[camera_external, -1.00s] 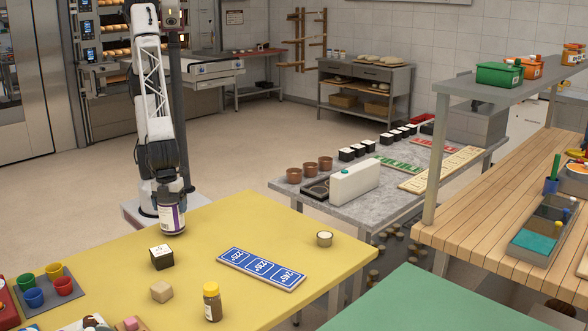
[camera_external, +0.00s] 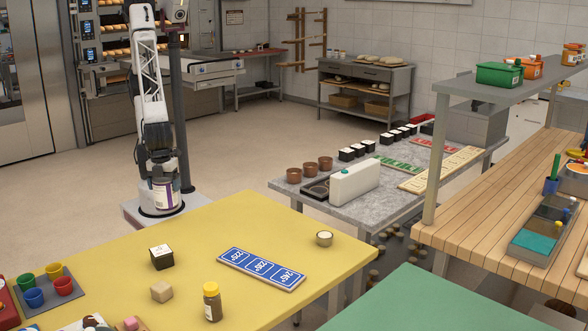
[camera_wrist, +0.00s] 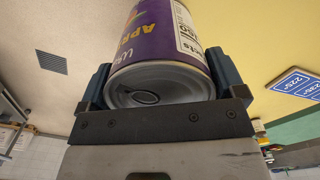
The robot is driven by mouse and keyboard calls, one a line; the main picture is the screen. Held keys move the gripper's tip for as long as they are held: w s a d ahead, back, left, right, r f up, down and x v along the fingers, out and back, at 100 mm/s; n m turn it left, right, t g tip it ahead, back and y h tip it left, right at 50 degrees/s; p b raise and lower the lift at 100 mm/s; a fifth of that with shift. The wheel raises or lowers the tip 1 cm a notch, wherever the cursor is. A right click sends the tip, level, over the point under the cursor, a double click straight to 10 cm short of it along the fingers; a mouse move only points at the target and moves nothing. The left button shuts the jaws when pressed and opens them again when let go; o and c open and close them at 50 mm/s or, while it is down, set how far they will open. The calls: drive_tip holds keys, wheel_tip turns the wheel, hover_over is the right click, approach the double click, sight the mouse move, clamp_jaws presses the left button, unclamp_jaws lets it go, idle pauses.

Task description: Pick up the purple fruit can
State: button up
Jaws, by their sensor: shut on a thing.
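The purple fruit can (camera_external: 165,195) has a white label and a metal lid with a pull ring. My gripper (camera_external: 163,181) is shut on it from above, near its top, and holds it upright in the air beyond the far left edge of the yellow table (camera_external: 215,205). In the wrist view the can (camera_wrist: 150,42) sits between the two jaws of my gripper (camera_wrist: 160,85), its lid facing the camera. The can's lower end runs out of the wrist view.
The table's far left part is clear.

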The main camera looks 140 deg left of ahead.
drive_tip(key=shift+s+a+r, duration=0.1)
drive_tip(key=shift+s+a, duration=0.15)
drive_tip(key=shift+s, duration=0.45)
drive_tip(key=shift+s+a+r, duration=0.1)
drive_tip(key=shift+s+a, duration=0.2)
drive_tip(key=shift+s, duration=0.35)
drive_tip(key=shift+s+a+r, duration=0.1)
drive_tip(key=shift+s+a, duration=0.15)
drive_tip(key=shift+s, duration=0.45)
drive_tip(key=shift+f, duration=0.1)
